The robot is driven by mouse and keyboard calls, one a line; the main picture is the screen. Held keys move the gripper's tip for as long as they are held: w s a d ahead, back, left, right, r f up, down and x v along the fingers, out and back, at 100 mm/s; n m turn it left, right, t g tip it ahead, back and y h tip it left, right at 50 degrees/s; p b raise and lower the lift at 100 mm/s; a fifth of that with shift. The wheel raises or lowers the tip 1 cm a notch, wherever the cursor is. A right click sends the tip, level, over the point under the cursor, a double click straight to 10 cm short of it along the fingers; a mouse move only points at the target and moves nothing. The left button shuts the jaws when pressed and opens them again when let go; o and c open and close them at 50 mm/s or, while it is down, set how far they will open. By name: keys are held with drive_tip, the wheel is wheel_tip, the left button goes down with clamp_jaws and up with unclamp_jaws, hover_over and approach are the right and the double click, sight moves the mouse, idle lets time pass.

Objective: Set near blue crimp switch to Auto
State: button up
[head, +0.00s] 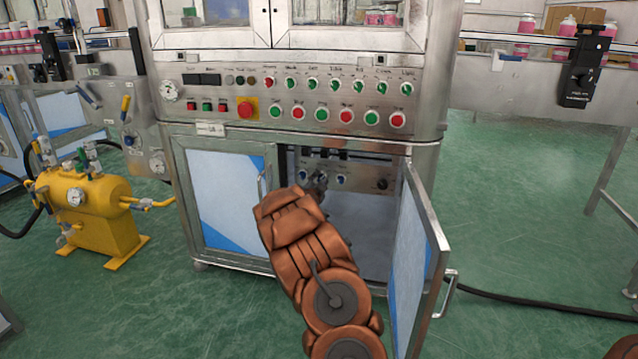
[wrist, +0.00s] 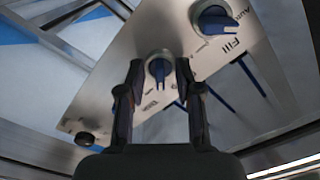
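In the wrist view, a blue rotary switch (wrist: 159,68) sits on a grey metal panel (wrist: 110,85). My gripper (wrist: 160,66) has one finger on each side of this switch, with a gap between the fingers. I cannot tell whether they touch it. The label beside this switch is too small to read surely. A second blue switch (wrist: 215,19), marked Fill, sits up and to the right, with Auto lettering near it. In the head view, my gripper (head: 318,184) reaches inside the open cabinet at the panel (head: 362,172), partly hiding it. A blue switch (head: 342,178) shows just right of it.
The right cabinet door (head: 412,260) stands open close to my arm. The left cabinet door (head: 222,200) is shut. Above is a control panel (head: 330,85) with several buttons and a red emergency stop (head: 246,109). A yellow tank (head: 90,212) stands at the left.

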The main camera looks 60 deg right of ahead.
drive_tip(key=shift+c, duration=0.4)
clamp_jaws()
